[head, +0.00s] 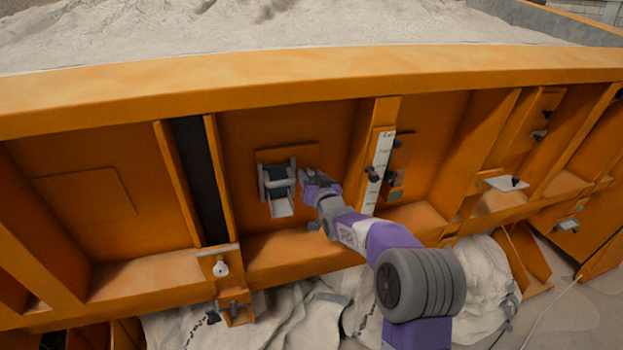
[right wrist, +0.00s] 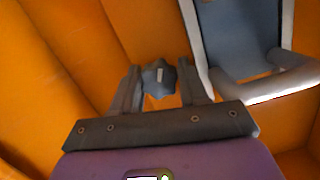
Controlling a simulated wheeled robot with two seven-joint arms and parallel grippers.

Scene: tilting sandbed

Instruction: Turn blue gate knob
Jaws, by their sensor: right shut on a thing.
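The blue gate (head: 278,175) is a small bluish-grey plate in a light metal frame on the orange side wall of the sandbed. A grey chute lip sticks out below it. The gate and its frame also show at the upper right in the right wrist view (right wrist: 238,38). The knob (right wrist: 158,77) is dark blue-grey and lobed, with a pale mark on its face. My right gripper (head: 311,178) is beside the gate's right side, its two fingers around the knob and shut on it. In the head view the gripper mostly hides the knob. My left gripper is not in view.
Orange ribs stand out from the wall on both sides. A white scale strip (head: 379,165) with dark knobs is right of my gripper. A small bracket (head: 220,263) is at lower left. White sacks (head: 290,318) lie below. Sand (head: 250,30) fills the bed above.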

